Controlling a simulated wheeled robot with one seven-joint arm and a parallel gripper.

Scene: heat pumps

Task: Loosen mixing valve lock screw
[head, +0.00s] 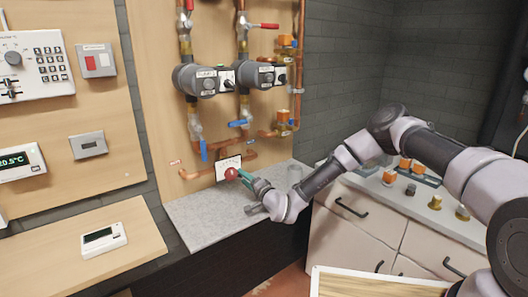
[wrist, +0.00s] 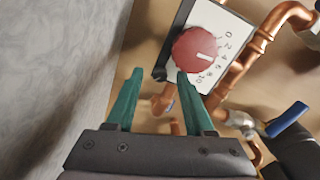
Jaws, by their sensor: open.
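The mixing valve's round red knob (wrist: 196,49) sits on a white scale plate (wrist: 229,47) with numbers up to 10. In the head view the red knob (head: 231,173) is low on the wooden panel, above the grey countertop. No object shows held between the fingers.
Copper pipes (wrist: 243,70) run beside the plate, with a blue valve handle (wrist: 287,119) to the right. Two grey pumps (head: 195,80) are mounted higher up. Loose parts lie on the cabinet at right.

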